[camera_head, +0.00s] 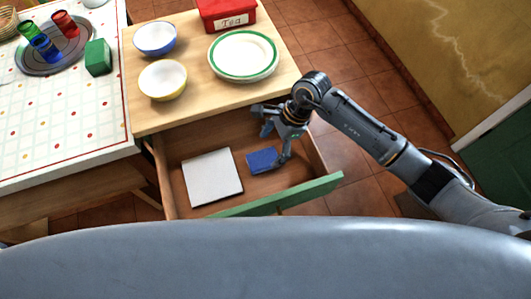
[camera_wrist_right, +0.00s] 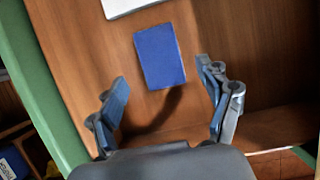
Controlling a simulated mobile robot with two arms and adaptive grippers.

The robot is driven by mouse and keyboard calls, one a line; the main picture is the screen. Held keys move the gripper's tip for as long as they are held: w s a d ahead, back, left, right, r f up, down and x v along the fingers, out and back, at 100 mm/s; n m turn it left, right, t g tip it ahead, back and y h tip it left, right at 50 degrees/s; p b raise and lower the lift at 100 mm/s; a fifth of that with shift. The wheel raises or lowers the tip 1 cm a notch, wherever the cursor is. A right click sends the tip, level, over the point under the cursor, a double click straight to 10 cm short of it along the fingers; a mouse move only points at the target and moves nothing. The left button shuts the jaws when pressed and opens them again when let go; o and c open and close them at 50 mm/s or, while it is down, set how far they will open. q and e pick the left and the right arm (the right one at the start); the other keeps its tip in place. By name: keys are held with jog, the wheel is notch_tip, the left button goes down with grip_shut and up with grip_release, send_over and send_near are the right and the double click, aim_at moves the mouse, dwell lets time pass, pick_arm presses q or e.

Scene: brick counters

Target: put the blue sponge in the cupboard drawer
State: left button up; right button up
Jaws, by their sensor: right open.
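The blue sponge (camera_head: 262,160) lies inside the open cupboard drawer (camera_head: 205,141), to the right of a white flat item. In the right wrist view the blue sponge (camera_wrist_right: 160,56) shows whole on the wooden drawer floor (camera_wrist_right: 95,60), just beyond my fingertips. My right gripper (camera_head: 276,142) is at the drawer, above and beside the sponge. In the right wrist view my right gripper (camera_wrist_right: 163,85) is open, with nothing between its fingers. The drawer has a green front (camera_head: 290,194). My left gripper is not in view.
A white flat item (camera_head: 212,177) lies in the drawer's left part. The wooden top above holds a blue bowl (camera_head: 155,38), a yellow bowl (camera_head: 162,80), a green-rimmed plate (camera_head: 243,55) and a red tea box (camera_head: 227,14). A table with cups on a tray (camera_head: 52,70) stands left.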

jog(key=v, duration=0.6)
jog(key=shift+r, duration=0.25)
